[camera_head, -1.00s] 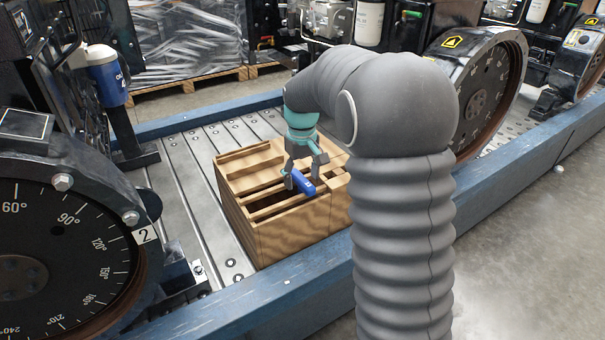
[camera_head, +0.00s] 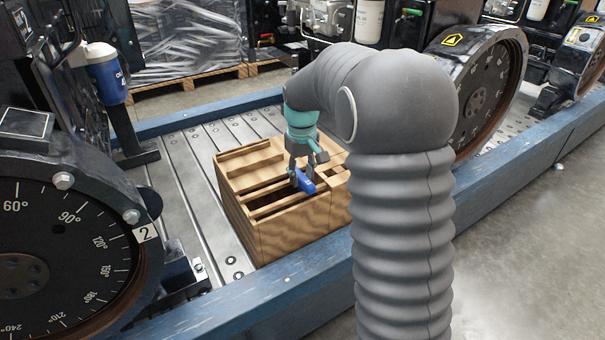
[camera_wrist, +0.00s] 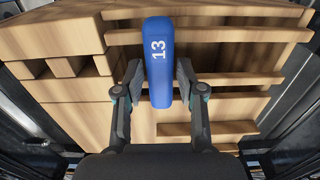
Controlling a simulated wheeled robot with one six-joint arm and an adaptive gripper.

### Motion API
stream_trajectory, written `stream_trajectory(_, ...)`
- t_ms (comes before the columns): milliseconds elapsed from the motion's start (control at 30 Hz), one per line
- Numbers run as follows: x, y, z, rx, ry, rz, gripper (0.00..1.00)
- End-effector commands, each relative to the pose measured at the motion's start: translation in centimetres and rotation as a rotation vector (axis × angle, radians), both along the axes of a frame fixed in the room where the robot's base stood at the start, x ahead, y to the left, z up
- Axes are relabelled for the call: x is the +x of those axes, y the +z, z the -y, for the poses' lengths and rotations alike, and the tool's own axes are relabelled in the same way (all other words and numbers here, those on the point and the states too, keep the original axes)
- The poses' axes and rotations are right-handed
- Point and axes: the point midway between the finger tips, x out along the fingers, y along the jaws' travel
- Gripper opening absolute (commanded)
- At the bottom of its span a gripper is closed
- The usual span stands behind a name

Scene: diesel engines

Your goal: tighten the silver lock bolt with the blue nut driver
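The blue nut driver (camera_head: 305,183) shows as a blue handle at the top of the wooden rack, in the middle of the head view. In the wrist view its handle (camera_wrist: 159,60) is upright in the picture and marked 13; its shaft is hidden. Silver bolt heads (camera_head: 64,181) sit on the dark engine housing at the left, another (camera_head: 131,217) by the tag marked 2. I cannot tell which is the lock bolt.
The slotted wooden rack (camera_head: 290,233) stands on the grooved metal bed (camera_head: 190,190) inside a blue frame rail (camera_head: 290,285). A graduated dial wheel (camera_head: 60,290) is at the left, another (camera_head: 490,90) at the right. Bare floor (camera_head: 530,240) lies right of the rail.

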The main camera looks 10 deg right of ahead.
Motion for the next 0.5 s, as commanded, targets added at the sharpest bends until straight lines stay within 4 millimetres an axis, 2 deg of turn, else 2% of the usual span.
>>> stream_trajectory(33, 0.00, 0.00, 0.00, 0.000, 0.000, 0.000, 0.18)
stream_trajectory(100, 0.00, 0.00, 0.00, 0.000, 0.000, 0.000, 0.01)
stream_trajectory(500, 0.00, 0.09, 0.01, 0.000, 0.000, 0.000, 0.00)
